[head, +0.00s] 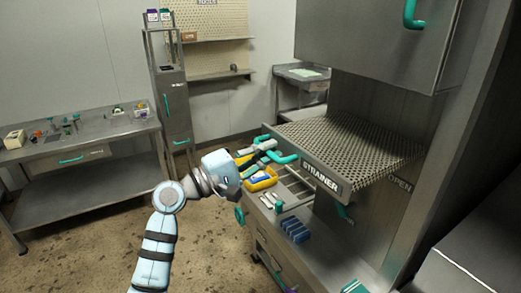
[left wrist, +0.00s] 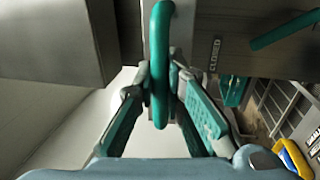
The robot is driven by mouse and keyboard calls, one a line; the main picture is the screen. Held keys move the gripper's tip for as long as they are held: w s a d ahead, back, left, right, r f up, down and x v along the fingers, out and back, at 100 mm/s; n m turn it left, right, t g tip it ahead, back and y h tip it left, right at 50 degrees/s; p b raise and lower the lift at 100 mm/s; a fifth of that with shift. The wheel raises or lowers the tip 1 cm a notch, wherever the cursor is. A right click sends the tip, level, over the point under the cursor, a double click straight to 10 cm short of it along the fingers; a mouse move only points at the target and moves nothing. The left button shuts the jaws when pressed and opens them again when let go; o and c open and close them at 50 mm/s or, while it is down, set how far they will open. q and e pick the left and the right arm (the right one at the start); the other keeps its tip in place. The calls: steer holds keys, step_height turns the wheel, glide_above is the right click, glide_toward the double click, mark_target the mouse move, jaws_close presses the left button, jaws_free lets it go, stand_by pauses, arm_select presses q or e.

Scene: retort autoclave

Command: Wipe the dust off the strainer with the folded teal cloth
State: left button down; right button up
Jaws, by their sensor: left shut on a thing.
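The strainer (head: 350,145) is a perforated metal tray, standing out from the tall steel cabinet, with a front plate marked STRAINER. My left gripper (head: 270,153) is at the left end of that front, at its teal handle (head: 287,160). In the left wrist view the fingers of my left gripper (left wrist: 165,108) are shut on the upright teal handle (left wrist: 160,55), one on each side. I cannot make out dust on the strainer. I cannot pick out the folded teal cloth for certain. My right gripper is not in view.
Below the strainer, an open drawer area holds a yellow tray (head: 262,185) and blue blocks (head: 296,230). A steel workbench (head: 80,148) with small tools stands at the left. A narrow steel cabinet (head: 175,105) stands at the back. Open floor lies between the workbench and the drawers.

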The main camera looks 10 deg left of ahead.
arm_select(q)
steer(key=c, duration=1.7)
jaws_free()
steer(key=shift+a, duration=0.1)
steer(key=shift+o, duration=0.2)
steer(key=v, duration=1.2)
